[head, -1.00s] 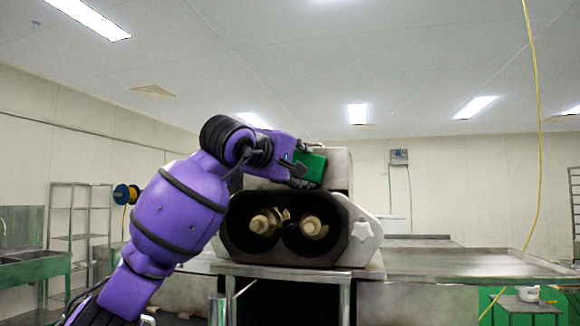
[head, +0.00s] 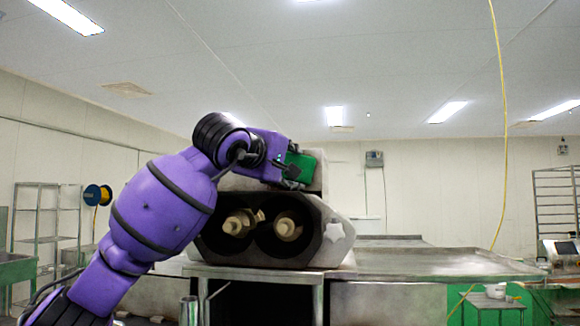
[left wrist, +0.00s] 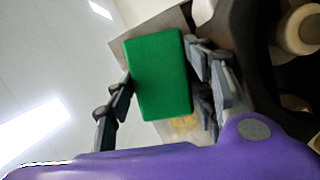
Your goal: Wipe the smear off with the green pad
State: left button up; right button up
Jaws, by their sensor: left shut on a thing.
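The green pad (head: 302,165) is held by my left gripper (head: 290,174) in front of the upper housing of the encrusting machine (head: 318,181). In the left wrist view the pad (left wrist: 158,75) sits between the dark fingers, which are shut on it. A yellowish patch (left wrist: 184,124), likely the smear, shows on the pale machine surface just past the pad's lower right corner. The pad hides part of that surface. I cannot tell whether the pad touches it. My right gripper is not in view.
The machine's dark double opening (head: 262,242) with pale screws lies below the pad. A steel table (head: 420,262) extends right, mostly bare. A yellow cord (head: 503,130) hangs at the right.

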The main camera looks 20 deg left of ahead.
pick_arm(q)
jog(key=shift+s+a, duration=0.4)
jog(key=shift+a, duration=1.3)
jog(key=shift+s+a, duration=0.45)
jog(key=shift+a, duration=1.25)
jog(key=shift+s+a, duration=0.4)
jog(key=shift+a, duration=1.3)
jog(key=shift+d, duration=0.1)
jog(key=shift+s+d, duration=0.3)
jog(key=shift+s, duration=0.75)
jog(key=shift+s+d, duration=0.25)
jog(key=shift+s, duration=0.65)
jog(key=shift+s+d, duration=0.2)
jog(key=shift+s, duration=0.75)
jog(key=s, duration=0.3)
jog(key=shift+d, duration=0.35)
jog(key=shift+w, duration=0.1)
